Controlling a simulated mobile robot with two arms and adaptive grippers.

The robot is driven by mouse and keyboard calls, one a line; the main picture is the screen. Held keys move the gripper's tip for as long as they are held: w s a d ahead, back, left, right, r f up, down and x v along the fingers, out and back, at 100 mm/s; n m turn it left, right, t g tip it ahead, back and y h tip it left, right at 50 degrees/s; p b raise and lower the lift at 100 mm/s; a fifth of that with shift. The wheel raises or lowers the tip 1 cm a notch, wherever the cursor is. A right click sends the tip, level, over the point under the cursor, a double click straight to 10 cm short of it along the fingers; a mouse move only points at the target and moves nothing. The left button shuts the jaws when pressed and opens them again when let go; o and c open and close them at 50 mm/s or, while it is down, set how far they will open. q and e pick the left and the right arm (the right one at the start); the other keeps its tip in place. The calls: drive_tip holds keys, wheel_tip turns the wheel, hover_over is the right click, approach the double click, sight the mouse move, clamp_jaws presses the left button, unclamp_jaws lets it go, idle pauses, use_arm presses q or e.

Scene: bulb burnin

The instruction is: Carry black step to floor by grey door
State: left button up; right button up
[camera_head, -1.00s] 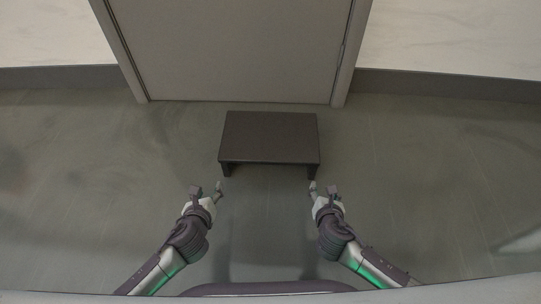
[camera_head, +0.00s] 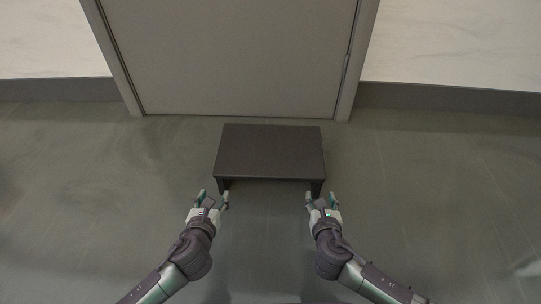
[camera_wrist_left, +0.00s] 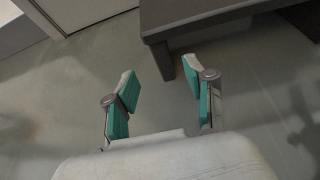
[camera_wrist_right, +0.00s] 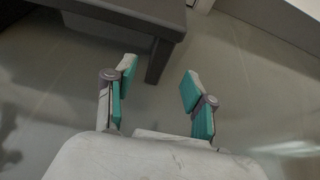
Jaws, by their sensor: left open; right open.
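The black step (camera_head: 270,151) stands upright on the floor just in front of the grey door (camera_head: 232,55). My left gripper (camera_head: 213,197) is open and empty near the step's front left leg. In the left wrist view, part of the step (camera_wrist_left: 185,18) and one leg show just beyond the open fingers (camera_wrist_left: 160,85). My right gripper (camera_head: 321,199) is open and empty near the front right leg. In the right wrist view, a leg of the step (camera_wrist_right: 158,62) shows beyond the open fingers (camera_wrist_right: 158,85). Neither gripper holds the step.
The door frame (camera_head: 357,60) and pale walls (camera_head: 455,42) with a dark baseboard (camera_head: 450,97) lie behind the step. The grey floor (camera_head: 430,190) is clear on both sides. A light patch (camera_head: 530,268) shows at the lower right edge.

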sight(220, 182)
use_arm(q)
drive_tip(key=x, duration=1.1)
drive_tip(key=shift+w, duration=0.1)
use_arm(e)
drive_tip(key=x, duration=1.1)
drive_tip(key=shift+w, duration=0.1)
use_arm(q)
clamp_jaws()
use_arm(e)
clamp_jaws()
use_arm(q)
drive_tip(key=shift+w+r, duration=0.1)
drive_tip(key=shift+r, duration=0.25)
use_arm(e)
drive_tip(key=shift+w+r, duration=0.1)
drive_tip(key=shift+r, duration=0.15)
